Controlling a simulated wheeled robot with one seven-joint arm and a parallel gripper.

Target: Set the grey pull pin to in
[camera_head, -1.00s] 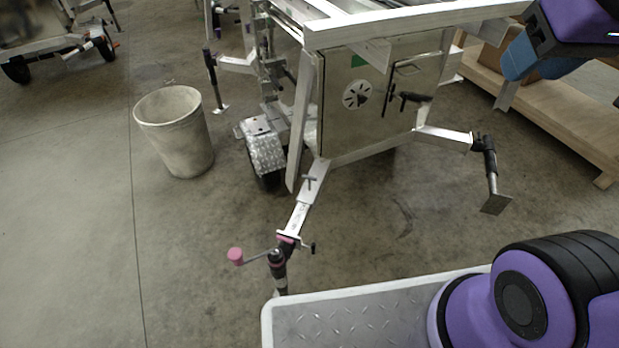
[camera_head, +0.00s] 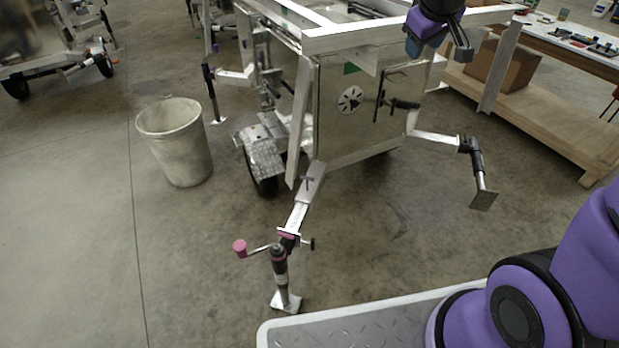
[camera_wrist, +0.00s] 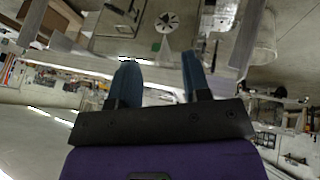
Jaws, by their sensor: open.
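A small grey T-shaped pin (camera_head: 308,182) stands on the trailer's near outrigger arm (camera_head: 299,212) in the head view; it may be the grey pull pin. Its depth in the arm is too small to tell. A dark handle (camera_head: 311,244) sits lower, by the jack with the pink crank knob (camera_head: 240,248). My gripper (camera_head: 411,48) is up at the trailer's top rail, well to the right of and above the pin. In the wrist view my gripper (camera_wrist: 159,60) shows two blue fingers apart with nothing between them.
The aluminium trailer box (camera_head: 345,130) has a round vent and a dark latch. Another outrigger with a jack (camera_head: 480,185) sticks out to the right. A grey bin (camera_head: 175,145) stands at left. A wooden bench (camera_head: 540,125) is at right. Floor around the near jack is clear.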

